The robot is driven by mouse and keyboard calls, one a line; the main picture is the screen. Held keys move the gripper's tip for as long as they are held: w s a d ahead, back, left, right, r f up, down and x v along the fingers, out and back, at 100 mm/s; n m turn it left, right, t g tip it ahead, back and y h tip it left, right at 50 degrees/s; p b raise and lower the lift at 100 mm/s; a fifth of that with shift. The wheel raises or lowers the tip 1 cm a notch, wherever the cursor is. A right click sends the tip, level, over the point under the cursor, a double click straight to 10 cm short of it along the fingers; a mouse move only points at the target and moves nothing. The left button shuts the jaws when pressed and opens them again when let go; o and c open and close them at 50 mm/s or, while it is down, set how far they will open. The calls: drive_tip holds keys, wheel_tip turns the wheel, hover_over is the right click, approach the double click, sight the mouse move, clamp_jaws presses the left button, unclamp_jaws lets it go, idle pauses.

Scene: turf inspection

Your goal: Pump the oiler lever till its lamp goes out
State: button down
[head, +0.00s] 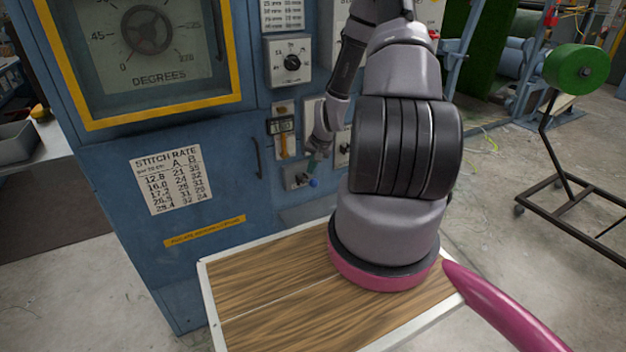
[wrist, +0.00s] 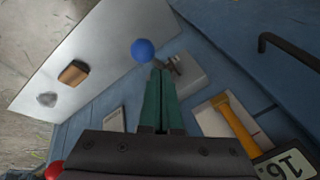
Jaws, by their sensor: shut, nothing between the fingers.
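The lever's blue ball knob (head: 314,183) stands out from a small grey box (head: 297,176) low on the blue machine. The wrist view shows the blue ball (wrist: 143,50) just beyond and slightly left of the fingertips, with the grey box (wrist: 185,80) and a short dark stem beside them. My gripper (head: 314,163) has teal fingers close above the knob; in the wrist view my gripper (wrist: 160,72) is shut and empty. Whether the fingers touch the ball or stem, I cannot tell. I cannot make out a lamp in either view.
A red ball (wrist: 53,170) shows at lower left in the wrist view.

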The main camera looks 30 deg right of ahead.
drive_tip(key=shift+f, duration=0.1)
drive_tip(key=shift+s+f, duration=0.15)
drive_tip(key=shift+f, duration=0.1)
wheel_tip(320, 180, down, 6)
drive_tip(key=s, duration=0.3)
idle(5.3)
drive_tip(key=shift+w, duration=0.1)
idle(0.4)
drive_tip(key=shift+w+r, duration=0.55)
drive_tip(key=shift+r, duration=0.6)
drive_tip(key=shift+w+r, duration=0.5)
drive_tip(key=shift+r, duration=0.6)
drive_tip(key=shift+w+r, duration=0.55)
drive_tip(key=shift+r, duration=0.6)
